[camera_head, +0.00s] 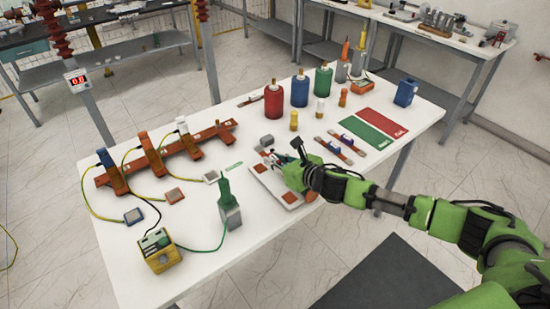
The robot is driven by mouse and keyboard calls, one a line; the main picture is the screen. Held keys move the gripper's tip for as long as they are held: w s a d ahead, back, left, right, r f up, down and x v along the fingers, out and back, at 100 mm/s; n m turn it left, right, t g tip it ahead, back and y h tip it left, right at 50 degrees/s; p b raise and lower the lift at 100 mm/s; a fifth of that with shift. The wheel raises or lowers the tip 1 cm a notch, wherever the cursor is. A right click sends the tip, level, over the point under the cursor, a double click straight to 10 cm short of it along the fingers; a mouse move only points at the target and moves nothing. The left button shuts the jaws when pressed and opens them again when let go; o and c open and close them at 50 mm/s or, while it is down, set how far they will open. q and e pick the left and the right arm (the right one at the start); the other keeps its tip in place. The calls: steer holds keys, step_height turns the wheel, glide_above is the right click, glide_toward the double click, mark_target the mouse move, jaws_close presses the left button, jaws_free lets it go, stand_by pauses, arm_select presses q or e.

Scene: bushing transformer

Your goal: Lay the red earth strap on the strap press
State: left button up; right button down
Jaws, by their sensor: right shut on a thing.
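My right gripper (274,158) comes in from the right and is low over the back part of a flat white board with orange-red edges (289,196) at the middle of the table. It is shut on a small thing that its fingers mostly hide. I cannot tell whether this is the red earth strap, or whether it touches the board. The board may be the strap press, but its details are too small to be sure. Two narrow strips with red and blue-purple parts (332,149) lie to the right of the gripper. My left gripper is out of view.
Red (274,101), blue (300,90) and green (323,83) bottles stand behind. Green (366,137) and red (382,121) mats lie at right. An orange rail (215,130) with cabled clamps, a yellow meter box (160,252) and a grey-green block (229,208) stand at left. The front right table is clear.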

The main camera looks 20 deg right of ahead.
mark_target(275, 184)
step_height(275, 184, down, 3)
steer(key=shift+w+d+f+b, duration=0.1)
steer(key=shift+b, duration=0.7)
steer(key=shift+f+b, duration=0.7)
steer(key=shift+f, duration=0.35)
steer(key=shift+f, duration=0.15)
steer(key=shift+f, duration=0.1)
steer(key=shift+f+b, duration=0.95)
steer(key=shift+f, duration=0.05)
steer(key=shift+f, duration=0.25)
steer(key=c, duration=1.8)
jaws_free()
steer(key=shift+c, duration=0.2)
